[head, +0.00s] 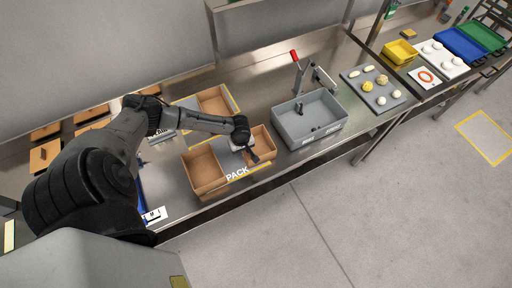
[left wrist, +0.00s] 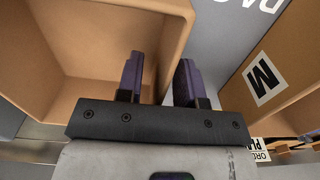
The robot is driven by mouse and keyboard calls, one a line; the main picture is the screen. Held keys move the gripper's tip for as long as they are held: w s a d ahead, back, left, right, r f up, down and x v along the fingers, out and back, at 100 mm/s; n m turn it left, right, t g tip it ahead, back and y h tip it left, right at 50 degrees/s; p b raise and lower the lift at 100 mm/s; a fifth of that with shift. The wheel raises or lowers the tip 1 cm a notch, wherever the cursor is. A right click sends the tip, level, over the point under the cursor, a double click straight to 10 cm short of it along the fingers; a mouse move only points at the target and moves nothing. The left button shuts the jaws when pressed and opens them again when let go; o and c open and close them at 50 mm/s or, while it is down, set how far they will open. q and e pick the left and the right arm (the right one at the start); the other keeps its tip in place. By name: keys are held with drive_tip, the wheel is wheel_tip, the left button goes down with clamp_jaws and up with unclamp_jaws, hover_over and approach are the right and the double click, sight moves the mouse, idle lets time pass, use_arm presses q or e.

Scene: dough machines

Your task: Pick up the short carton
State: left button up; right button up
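The short carton (head: 264,138) is a low, open brown box on the counter behind the word PACK. In the left wrist view it fills the upper left as an open, empty-looking brown box (left wrist: 85,85). My left gripper (head: 251,156) points down at its near left side. In the wrist view its two dark purple fingers (left wrist: 160,82) are apart, at the carton's side wall. I cannot tell whether either finger touches the wall. A larger open carton (head: 205,171) stands just left; its M-labelled side shows in the wrist view (left wrist: 282,70). My right gripper is out of view.
Another open carton (head: 217,101) lies behind. A grey bin (head: 310,120) stands to the right, then a dough tray (head: 376,88) and a yellow bin (head: 400,52). Brown flat pieces (head: 44,155) lie at the left. Floor in front is clear.

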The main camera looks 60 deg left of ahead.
use_arm(q)
drive_tip(key=shift+f, duration=0.3)
clamp_jaws()
idle(0.3)
